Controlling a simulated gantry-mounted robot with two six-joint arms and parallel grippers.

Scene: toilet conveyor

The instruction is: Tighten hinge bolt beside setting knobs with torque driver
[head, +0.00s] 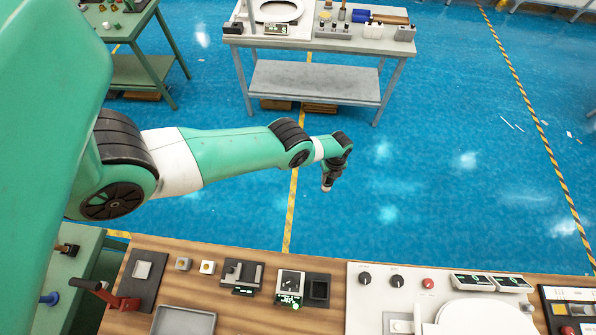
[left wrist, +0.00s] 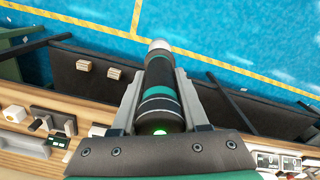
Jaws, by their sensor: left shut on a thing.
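My left gripper (head: 329,183) hangs in the air beyond the back edge of the workbench, over the blue floor. In the left wrist view its two fingers (left wrist: 160,85) are shut on a black torque driver (left wrist: 160,103) with teal and silver bands, a pale far end and a green light. A white toilet seat part (head: 485,318) is cut off by the lower edge. I cannot make out the hinge bolt clearly. My right gripper is not in view.
Two displays (head: 488,281) stand behind the seat. A grey table (head: 315,82) stands farther back. The floor between is clear.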

